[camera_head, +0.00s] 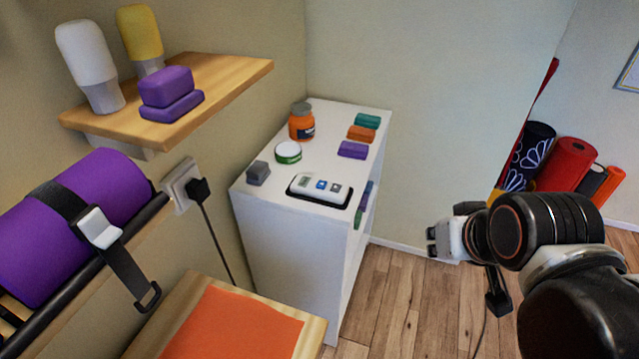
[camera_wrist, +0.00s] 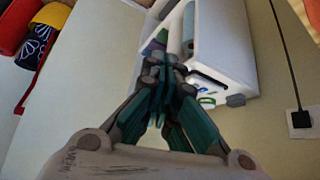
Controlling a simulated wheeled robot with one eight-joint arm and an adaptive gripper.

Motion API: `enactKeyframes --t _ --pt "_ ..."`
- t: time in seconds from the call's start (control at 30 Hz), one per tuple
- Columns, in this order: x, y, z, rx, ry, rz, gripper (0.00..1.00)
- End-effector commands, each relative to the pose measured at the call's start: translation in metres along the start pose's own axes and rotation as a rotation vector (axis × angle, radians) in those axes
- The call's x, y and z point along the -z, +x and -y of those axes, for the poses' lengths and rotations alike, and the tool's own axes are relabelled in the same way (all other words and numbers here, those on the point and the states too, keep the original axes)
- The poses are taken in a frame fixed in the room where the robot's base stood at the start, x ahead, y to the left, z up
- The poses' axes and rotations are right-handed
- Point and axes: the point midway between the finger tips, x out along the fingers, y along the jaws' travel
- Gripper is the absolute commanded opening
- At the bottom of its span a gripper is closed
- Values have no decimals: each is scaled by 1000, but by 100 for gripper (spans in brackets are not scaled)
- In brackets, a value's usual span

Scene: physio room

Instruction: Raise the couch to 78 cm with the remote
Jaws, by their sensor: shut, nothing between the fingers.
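The remote (camera_head: 320,187), white with a small display and blue buttons, lies on a black holder on top of the white cabinet (camera_head: 285,240). My gripper (camera_head: 436,240) is to the right of the cabinet in the head view, apart from it and from the remote. In the wrist view my gripper (camera_wrist: 163,68) has its teal fingers together, with nothing between them. The cabinet (camera_wrist: 222,40) shows beyond the fingers there. The couch is not clearly in view.
An orange jar (camera_head: 301,122), a round tin (camera_head: 288,152), a grey block (camera_head: 258,173) and small coloured blocks (camera_head: 353,150) share the cabinet top. A wooden shelf (camera_head: 225,85) hangs at the left. Rolled mats (camera_head: 566,170) stand at the right. Wooden floor (camera_head: 400,295) is clear beside the cabinet.

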Motion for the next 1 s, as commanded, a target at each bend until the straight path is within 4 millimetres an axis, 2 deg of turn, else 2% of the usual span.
enactKeyframes --t 0.17,0.23,0.47,0.7,1.0 --pt "36 1 14 48 13 3 0" --pt "57 4 23 77 22 4 0" --pt "124 28 58 183 54 12 0" --pt "182 67 96 293 86 20 0" --pt "233 132 146 430 127 32 0"
